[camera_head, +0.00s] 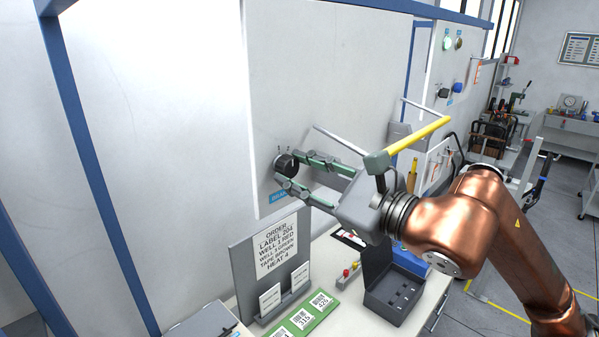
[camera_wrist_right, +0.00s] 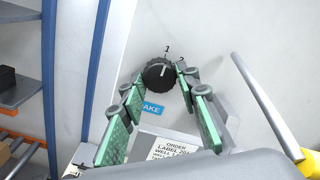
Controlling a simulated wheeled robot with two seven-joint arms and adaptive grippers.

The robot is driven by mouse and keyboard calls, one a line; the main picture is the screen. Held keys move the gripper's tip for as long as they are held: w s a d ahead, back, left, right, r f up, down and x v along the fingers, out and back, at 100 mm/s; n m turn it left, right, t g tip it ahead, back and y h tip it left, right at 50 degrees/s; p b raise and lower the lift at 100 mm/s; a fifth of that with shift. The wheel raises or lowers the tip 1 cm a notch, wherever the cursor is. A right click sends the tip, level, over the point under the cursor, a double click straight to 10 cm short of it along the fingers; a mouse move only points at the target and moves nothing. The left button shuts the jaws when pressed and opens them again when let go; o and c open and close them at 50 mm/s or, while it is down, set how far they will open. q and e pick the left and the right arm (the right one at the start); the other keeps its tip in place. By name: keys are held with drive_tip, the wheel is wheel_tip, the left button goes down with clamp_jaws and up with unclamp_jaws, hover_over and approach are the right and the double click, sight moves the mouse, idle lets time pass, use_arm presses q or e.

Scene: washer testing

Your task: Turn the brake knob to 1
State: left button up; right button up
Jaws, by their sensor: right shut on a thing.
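The black round brake knob (camera_head: 286,164) sits on the pale wall panel (camera_head: 330,80), above a blue label that is partly hidden. In the right wrist view the knob (camera_wrist_right: 159,73) has a white line pointing up, roughly toward the "1" mark; a "2" lies to its upper right. My right gripper (camera_head: 293,169) reaches in from the right, with its green-padded fingers on either side of the knob. The wrist view shows the fingertips (camera_wrist_right: 161,76) closed against the knob's sides. My left gripper is not in view.
A grey stand with an order sheet (camera_head: 276,246) stands below the knob. Green label cards (camera_head: 307,316) and a dark grey open box (camera_head: 393,297) are on the bench. A second panel with knobs and buttons (camera_head: 450,70) is farther right. A blue frame post (camera_head: 95,160) is at left.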

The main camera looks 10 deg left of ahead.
drive_tip(key=o, duration=1.2)
drive_tip(key=shift+c, duration=0.2)
drive_tip(key=shift+d, duration=0.1)
drive_tip(key=v, duration=1.2)
